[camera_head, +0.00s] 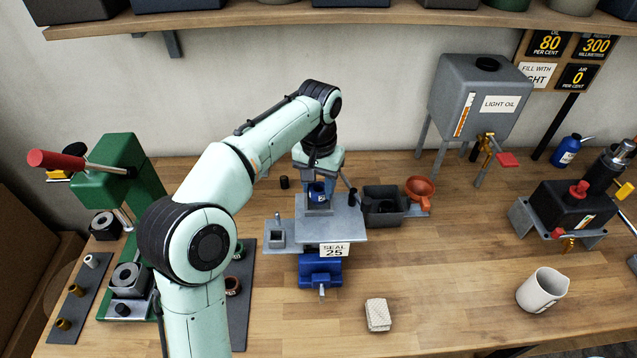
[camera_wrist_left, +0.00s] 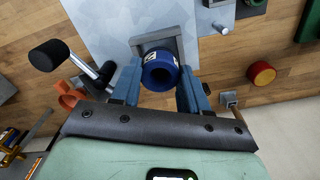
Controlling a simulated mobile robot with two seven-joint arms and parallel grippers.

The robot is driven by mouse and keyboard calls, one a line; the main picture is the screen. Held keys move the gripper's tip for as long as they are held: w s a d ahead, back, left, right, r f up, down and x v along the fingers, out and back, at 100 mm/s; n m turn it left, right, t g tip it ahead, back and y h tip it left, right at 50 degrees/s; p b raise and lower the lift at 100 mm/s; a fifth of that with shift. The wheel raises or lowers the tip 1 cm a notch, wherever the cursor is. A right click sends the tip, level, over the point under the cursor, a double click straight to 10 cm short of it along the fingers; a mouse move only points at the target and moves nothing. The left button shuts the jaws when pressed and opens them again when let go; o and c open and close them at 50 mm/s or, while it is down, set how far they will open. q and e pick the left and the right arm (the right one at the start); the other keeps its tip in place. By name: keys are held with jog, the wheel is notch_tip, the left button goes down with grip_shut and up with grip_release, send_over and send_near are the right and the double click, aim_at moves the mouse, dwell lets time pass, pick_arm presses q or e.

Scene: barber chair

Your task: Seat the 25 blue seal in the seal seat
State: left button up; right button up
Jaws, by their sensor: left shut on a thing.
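The blue seal (camera_head: 317,193), a thick ring with a white label, also shows in the left wrist view (camera_wrist_left: 160,70). My left gripper (camera_head: 318,184) reaches down over the grey plate from behind and is shut on the seal; its two blue fingers flank it in the left wrist view (camera_wrist_left: 161,87). A grey square block (camera_wrist_left: 153,44), apparently the seal seat, lies right behind the seal in that view. I cannot tell whether the seal is inside it or just above it. The plate (camera_head: 345,222) carries a "SEAL 25" sign (camera_head: 334,250) above a blue vise (camera_head: 320,270).
A dark bin (camera_head: 384,205) and an orange funnel (camera_head: 420,188) stand right of the plate. A green press (camera_head: 130,175) is at left, an oil tank (camera_head: 482,98) at back right. A folded cloth (camera_head: 378,314) and white mug (camera_head: 542,290) lie in front. The front middle is mostly clear.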

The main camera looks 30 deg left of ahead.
aim_at(320, 187)
pick_arm(q)
jog(key=shift+f+b, duration=0.45)
jog(key=shift+f, duration=0.8)
pick_arm(e)
jog(key=shift+s+f, duration=0.65)
jog(key=shift+f, duration=0.05)
pick_arm(q)
jog(key=o, duration=1.2)
jog(key=shift+r, duration=0.1)
notch_tip(320, 187, up, 13)
jog(key=p, duration=0.2)
pick_arm(e)
jog(key=w+r, duration=0.1)
jog(key=w, duration=0.1)
jog(key=w+r, duration=0.1)
jog(key=r, duration=0.1)
jog(key=shift+w+r, duration=0.2)
jog(key=shift+w, duration=0.15)
